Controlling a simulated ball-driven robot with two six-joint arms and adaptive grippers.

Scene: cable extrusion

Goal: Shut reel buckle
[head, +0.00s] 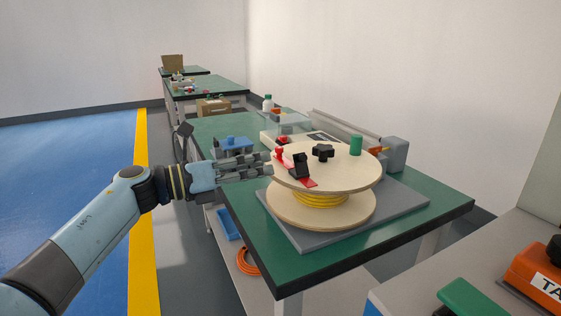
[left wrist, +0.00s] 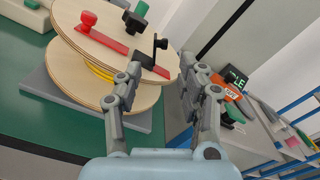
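A wooden reel (head: 325,178) wound with yellow cable (head: 320,200) stands on a grey plate on the green table. On its top disc lies a red strap (head: 308,182) with a red knob (head: 279,155) and an upright black buckle block (head: 299,165). The strap (left wrist: 106,40) and block (left wrist: 160,46) also show in the left wrist view, the block ahead between my fingertips. My left gripper (head: 268,163) is beside the reel's left rim; in the wrist view (left wrist: 160,70) its fingers are spread and empty. Contact with the rim cannot be told. My right gripper is out of view.
A grey machine (head: 345,134) stands behind. An orange tool (head: 538,275) lies on a bench at right. The table's front left corner (head: 285,270) is clear.

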